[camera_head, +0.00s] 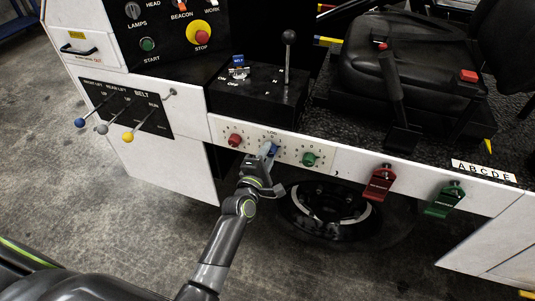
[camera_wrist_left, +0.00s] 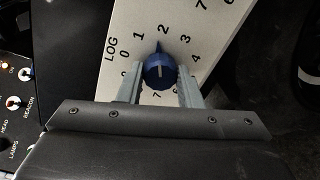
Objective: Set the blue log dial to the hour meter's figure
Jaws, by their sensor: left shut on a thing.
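The blue log dial (camera_head: 274,148) sits on a white numbered strip (camera_head: 257,134) between a red dial (camera_head: 235,140) and a green dial (camera_head: 309,159). In the left wrist view the blue dial (camera_wrist_left: 159,70) has its pointed tip directed up, close to the 2 and on its side toward the 1. My left gripper (camera_head: 268,153) is shut on the blue dial; its two fingers (camera_wrist_left: 160,84) flank the knob and hide part of the lower scale. I cannot make out the hour meter's figure in either view. My right gripper is not in view.
Belt levers with blue, grey and yellow balls (camera_head: 127,137) stand out at the left. A tall black-knobbed lever (camera_head: 289,37) rises behind the strip. A red latch (camera_head: 379,184) and a green latch (camera_head: 445,200) hang at the right. A wheel (camera_head: 330,212) is below.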

